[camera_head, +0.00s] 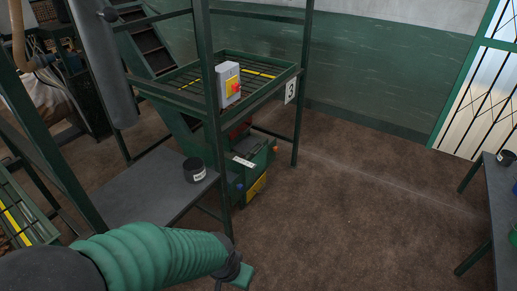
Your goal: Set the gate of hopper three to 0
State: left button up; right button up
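A green-framed stand carries a sign with the number 3 (291,91). Under the stand's grated top is a green unit (250,172) with a white label strip, a yellow panel and small orange and blue parts. The strip's writing and any gate setting are too small to read. My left arm, in a green ribbed sleeve, comes in from the lower left. Its gripper (243,276) is at the bottom edge, partly cut off, apart from the stand. My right gripper is out of view.
A grey table (147,198) with a dark round container (194,170) stands left of the green unit. Another table (487,195) with a dark container (505,158) is at the right edge. Brown floor between them is clear. A grey cylinder (100,60) hangs upper left.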

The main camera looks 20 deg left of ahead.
aim_at(247, 144)
jog(key=i+j+u, duration=0.15)
jog(key=i, duration=0.9)
jog(key=i+u, duration=0.15)
jog(key=i, duration=0.85)
jog(key=i+l+u, duration=0.1)
jog(key=i, duration=0.95)
